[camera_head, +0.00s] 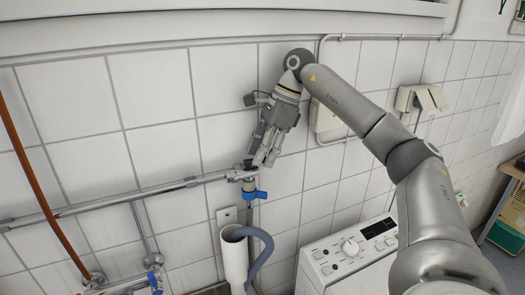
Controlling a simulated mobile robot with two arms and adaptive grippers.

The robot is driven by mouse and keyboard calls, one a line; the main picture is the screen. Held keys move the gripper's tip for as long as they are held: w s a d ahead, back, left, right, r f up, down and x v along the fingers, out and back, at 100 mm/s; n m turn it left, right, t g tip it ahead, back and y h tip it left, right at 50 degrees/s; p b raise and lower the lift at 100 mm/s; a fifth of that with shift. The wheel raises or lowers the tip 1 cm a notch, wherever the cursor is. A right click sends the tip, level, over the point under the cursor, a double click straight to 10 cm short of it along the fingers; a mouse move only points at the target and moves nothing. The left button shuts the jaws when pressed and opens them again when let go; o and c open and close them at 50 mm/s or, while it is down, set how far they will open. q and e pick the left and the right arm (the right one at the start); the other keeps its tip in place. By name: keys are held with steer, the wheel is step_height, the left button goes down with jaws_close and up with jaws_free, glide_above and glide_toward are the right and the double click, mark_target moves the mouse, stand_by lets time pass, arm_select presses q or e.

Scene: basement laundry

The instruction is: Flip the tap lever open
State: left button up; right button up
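The tap (249,184) sits at the right end of the horizontal metal pipe on the tiled wall. Its blue lever (254,195) lies roughly level across the tap body. My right gripper (265,162) reaches in from the right and points down, with its fingertips just above the tap and the lever. Whether the fingertips touch the tap I cannot tell. The fingers overlap in this view, so their opening is unclear. My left gripper is not in view.
Below the tap stand a white standpipe (234,262) and a grey hose (266,248). A white washing machine (345,252) is at the lower right. Wall sockets (422,98) are behind my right arm.

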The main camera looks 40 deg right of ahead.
steer(key=shift+c, duration=0.4)
jaws_close()
steer(key=shift+r+p, duration=0.15)
steer(key=shift+p, duration=0.35)
steer(key=shift+w+n, duration=0.15)
steer(key=shift+n, duration=0.35)
steer(key=shift+d, duration=0.1)
steer(key=shift+o, duration=0.4)
jaws_free()
